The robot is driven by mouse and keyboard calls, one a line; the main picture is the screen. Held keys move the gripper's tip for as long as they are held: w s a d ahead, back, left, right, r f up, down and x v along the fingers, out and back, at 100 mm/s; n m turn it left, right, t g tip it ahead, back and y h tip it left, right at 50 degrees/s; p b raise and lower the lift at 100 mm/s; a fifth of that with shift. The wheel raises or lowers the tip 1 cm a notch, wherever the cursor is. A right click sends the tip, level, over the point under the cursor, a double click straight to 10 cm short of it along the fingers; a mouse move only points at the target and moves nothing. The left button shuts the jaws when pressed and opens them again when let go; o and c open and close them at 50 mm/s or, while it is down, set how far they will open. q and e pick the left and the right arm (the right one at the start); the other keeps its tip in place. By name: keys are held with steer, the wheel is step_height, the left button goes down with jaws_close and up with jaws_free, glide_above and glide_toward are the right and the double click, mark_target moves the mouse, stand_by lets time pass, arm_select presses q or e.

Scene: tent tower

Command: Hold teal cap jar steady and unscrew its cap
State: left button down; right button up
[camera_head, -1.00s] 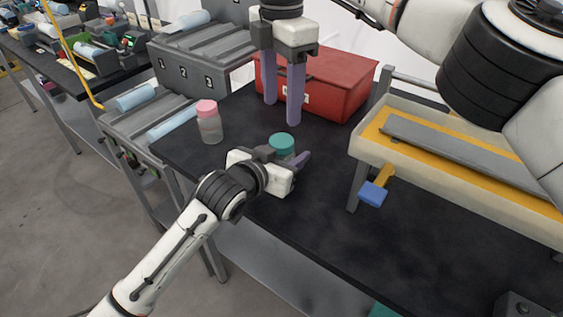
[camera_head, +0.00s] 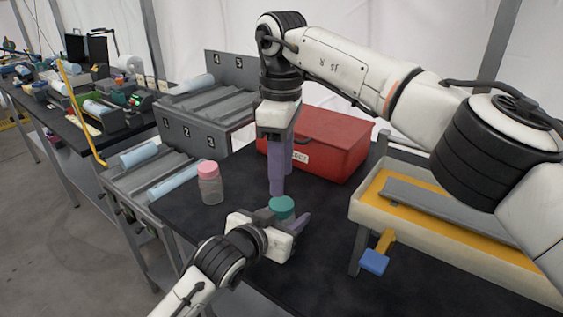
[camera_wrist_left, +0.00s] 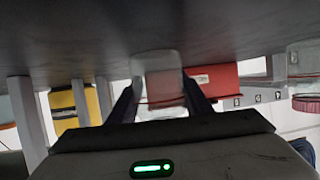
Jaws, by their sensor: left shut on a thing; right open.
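The teal cap jar (camera_head: 282,206) stands upright on the black table, its cap on. My left gripper (camera_head: 290,218) is shut around its body from the near side and hides much of the jar. In the left wrist view the clear jar body (camera_wrist_left: 157,66) sits between the two dark fingers; its cap is hard to make out there. My right gripper (camera_head: 280,188) points straight down, open and empty, with its purple fingertips just above and behind the teal cap as seen. One finger largely covers the other, so the exact gap to the cap cannot be told.
A pink-capped jar (camera_head: 210,184) stands to the left on the table. A red box (camera_head: 330,145) is behind my right gripper. A cream tray (camera_head: 400,213) with a yellow inside and blue-ended handle (camera_head: 374,262) is at right. Grey numbered racks (camera_head: 190,130) stand at left.

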mark_target(282, 203)
steer(key=shift+f, duration=3.2)
